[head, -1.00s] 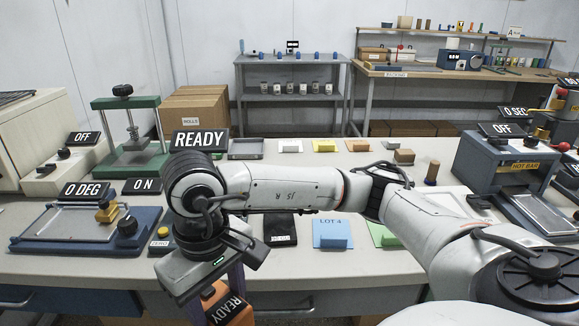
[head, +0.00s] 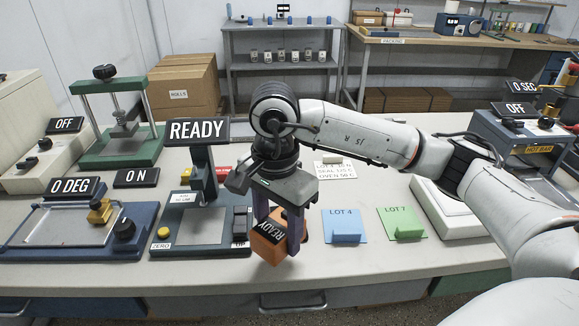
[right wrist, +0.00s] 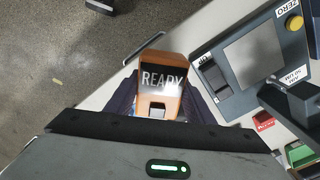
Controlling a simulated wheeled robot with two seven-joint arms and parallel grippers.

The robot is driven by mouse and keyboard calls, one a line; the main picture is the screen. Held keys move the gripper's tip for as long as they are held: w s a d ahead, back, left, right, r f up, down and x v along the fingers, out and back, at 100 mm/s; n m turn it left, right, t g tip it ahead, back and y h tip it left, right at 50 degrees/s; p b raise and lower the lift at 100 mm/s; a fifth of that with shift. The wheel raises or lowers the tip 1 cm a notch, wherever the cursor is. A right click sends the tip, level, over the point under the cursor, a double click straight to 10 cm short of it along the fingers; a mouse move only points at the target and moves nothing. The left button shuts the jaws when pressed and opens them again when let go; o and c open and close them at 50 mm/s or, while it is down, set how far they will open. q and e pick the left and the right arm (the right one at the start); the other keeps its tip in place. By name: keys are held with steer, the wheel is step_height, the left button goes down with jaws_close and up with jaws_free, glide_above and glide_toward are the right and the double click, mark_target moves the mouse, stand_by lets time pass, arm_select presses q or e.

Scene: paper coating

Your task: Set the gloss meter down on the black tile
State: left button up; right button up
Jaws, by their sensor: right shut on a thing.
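The gloss meter (head: 266,243) is an orange block with a dark READY display. My right gripper (head: 279,232) is shut on it, one dark finger on each side, and holds it tilted near the front of the bench. In the right wrist view the gloss meter (right wrist: 172,103) sits between the fingers, its display facing the camera. I cannot make out the black tile; the gripper and wrist cover part of the bench beside the blue LOT 4 card (head: 344,226). My left gripper is not in view.
A blue gauge (head: 200,232) with a READY sign stands just left of the gripper. A green LOT 7 card (head: 402,223) lies to the right. A green press (head: 120,120) and a blue coater (head: 60,233) stand at left. The front bench strip is clear.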

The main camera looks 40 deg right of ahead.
mark_target(280, 209)
steer(key=w+m, duration=0.1)
steer(key=m, duration=0.2)
steer(key=w+d+r+m+p, duration=0.1)
steer(key=m, duration=0.2)
steer(key=w+d+r+m, duration=0.1)
steer(key=m, duration=0.2)
steer(key=shift+d+r+m+p, duration=0.15)
steer(key=shift+d+m+p, duration=0.05)
steer(key=shift+m+p, duration=0.2)
steer(key=w+d+r+m+p, duration=0.3)
steer(key=w+d+m, duration=0.15)
steer(key=m, duration=1.15)
steer(key=shift+m, duration=0.3)
steer(key=f+b, duration=0.3)
steer(key=f, duration=0.1)
steer(key=f+b, duration=0.2)
steer(key=f, duration=0.1)
steer(key=shift+s+b, duration=0.3)
steer(key=shift+f+b, duration=0.4)
steer(key=shift+f, duration=0.5)
